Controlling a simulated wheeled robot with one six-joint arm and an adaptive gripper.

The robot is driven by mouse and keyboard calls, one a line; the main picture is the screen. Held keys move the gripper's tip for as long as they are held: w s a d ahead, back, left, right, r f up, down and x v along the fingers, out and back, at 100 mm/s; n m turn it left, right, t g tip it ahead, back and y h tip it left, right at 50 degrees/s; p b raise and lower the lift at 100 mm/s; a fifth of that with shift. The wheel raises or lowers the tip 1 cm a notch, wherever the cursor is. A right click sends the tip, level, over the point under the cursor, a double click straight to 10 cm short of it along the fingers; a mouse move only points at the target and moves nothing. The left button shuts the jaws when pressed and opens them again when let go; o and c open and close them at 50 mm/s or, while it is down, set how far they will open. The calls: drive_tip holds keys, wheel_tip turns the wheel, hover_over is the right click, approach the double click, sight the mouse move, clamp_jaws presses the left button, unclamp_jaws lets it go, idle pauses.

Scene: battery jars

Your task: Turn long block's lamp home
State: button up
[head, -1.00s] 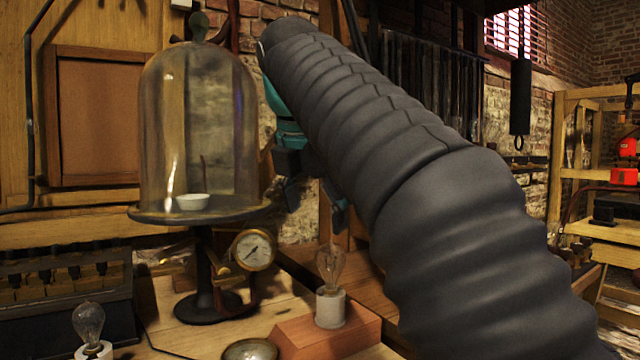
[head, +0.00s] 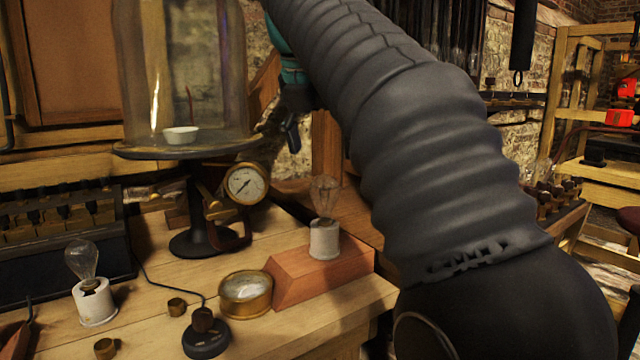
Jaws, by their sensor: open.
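The long block (head: 318,279) is a reddish wooden block with sloped sides near the front edge of the bench. Its lamp (head: 325,197) is a clear glass bulb standing upright in a white socket (head: 324,240) on top of the block. I cannot tell how far the bulb is screwed in. My gripper (head: 290,132) is beyond and above the lamp, apart from it, beside the bell jar. My dark, ribbed arm hides part of it, and I see nothing held in it.
A second bulb (head: 82,258) in a white socket stands at the left. A brass-rimmed dial (head: 245,293) lies against the block's left end. A glass bell jar (head: 185,75) stands on a pedestal behind, with a gauge (head: 246,183). Small brass knobs lie at the front left.

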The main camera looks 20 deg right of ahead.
sight(326, 184)
drive_tip(key=x, duration=0.8)
drive_tip(key=shift+f, duration=0.25)
drive_tip(key=c, duration=1.3)
drive_tip(key=shift+c, duration=0.5)
drive_tip(key=m, duration=0.1)
drive_tip(key=m+g, duration=0.1)
drive_tip(key=shift+w+a+m+h, duration=0.1)
drive_tip(key=shift+w+m+h, duration=0.1)
drive_tip(key=shift+m+h, duration=0.2)
drive_tip(key=m+g+h, duration=0.1)
drive_tip(key=m, duration=0.2)
drive_tip(key=shift+m, duration=0.3)
drive_tip(key=o, duration=1.4)
drive_tip(key=shift+c, duration=0.2)
